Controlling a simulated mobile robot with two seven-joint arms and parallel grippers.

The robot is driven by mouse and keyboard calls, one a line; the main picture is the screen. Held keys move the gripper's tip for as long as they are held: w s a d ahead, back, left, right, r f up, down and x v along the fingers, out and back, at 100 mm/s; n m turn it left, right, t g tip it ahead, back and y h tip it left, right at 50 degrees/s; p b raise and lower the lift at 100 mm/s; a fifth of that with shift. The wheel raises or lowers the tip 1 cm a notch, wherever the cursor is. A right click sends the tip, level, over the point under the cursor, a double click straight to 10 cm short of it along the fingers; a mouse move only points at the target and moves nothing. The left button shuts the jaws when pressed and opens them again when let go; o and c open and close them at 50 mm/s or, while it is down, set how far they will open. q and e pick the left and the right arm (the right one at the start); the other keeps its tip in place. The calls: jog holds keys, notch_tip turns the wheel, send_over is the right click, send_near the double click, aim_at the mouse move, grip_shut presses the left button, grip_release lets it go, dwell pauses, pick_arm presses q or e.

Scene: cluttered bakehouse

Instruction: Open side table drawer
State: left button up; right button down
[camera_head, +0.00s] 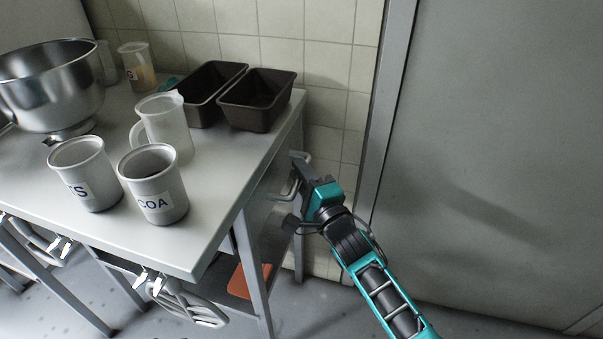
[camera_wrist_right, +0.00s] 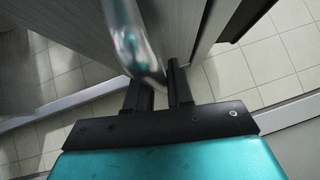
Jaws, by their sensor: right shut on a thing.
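The side table (camera_head: 215,215) is a grey metal table at the left in the head view. Its drawer front (camera_head: 262,203) is on the right side, under the top, partly hidden by my gripper. My right gripper (camera_head: 297,178) is at this side. In the right wrist view a shiny curved metal handle (camera_wrist_right: 132,40) runs down between the two black fingers of my right gripper (camera_wrist_right: 160,90), and they are shut on it. No clear gap shows at the drawer's edge, and I cannot tell how far it stands out. My left gripper is not in view.
On the table stand a steel bowl (camera_head: 48,85), a cup marked COA (camera_head: 153,190), another cup (camera_head: 86,175), a clear jug (camera_head: 163,125) and two dark loaf tins (camera_head: 257,103). A grey door (camera_head: 490,150) is at the right. Utensils (camera_head: 190,305) hang at the front.

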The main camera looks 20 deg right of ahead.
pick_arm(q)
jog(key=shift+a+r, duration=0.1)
pick_arm(e)
jog(key=shift+s+d, duration=0.15)
jog(key=shift+d, duration=0.05)
pick_arm(q)
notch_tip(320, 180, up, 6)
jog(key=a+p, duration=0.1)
jog(key=p, duration=0.7)
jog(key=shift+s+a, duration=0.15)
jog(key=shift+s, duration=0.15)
pick_arm(e)
jog(key=s+d, duration=0.7)
jog(key=d, duration=0.4)
jog(key=s+d, duration=0.8)
jog(key=d, duration=0.4)
jog(key=shift+s, duration=0.3)
jog(key=c, duration=1.1)
grip_release()
pick_arm(q)
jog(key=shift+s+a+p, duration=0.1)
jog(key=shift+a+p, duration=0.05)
jog(key=shift+p, duration=0.25)
pick_arm(e)
jog(key=v, duration=1.3)
